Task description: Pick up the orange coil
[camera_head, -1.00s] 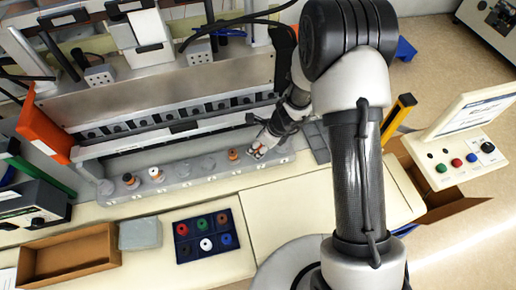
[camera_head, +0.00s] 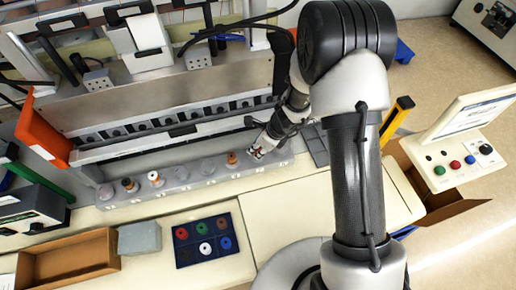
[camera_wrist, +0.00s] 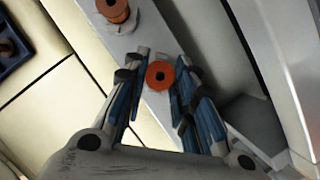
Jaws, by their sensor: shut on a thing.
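The orange coil (camera_wrist: 160,75) shows in the wrist view as an orange ring with a dark centre hole, between the fingertips of my gripper (camera_wrist: 163,72). My gripper is shut on it, low over the grey feeder strip. In the head view my gripper (camera_head: 257,151) is at the right part of the strip (camera_head: 205,177), and the coil is mostly hidden by the fingers. A second orange coil (camera_head: 232,158) stands on the strip just left of my gripper; it also shows at the top of the wrist view (camera_wrist: 113,10).
A dark blue tray (camera_head: 182,258) in front holds several coloured coils. A brown open box (camera_head: 108,243) and grey block (camera_head: 139,238) lie left of it. The machine wall rises close behind the strip.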

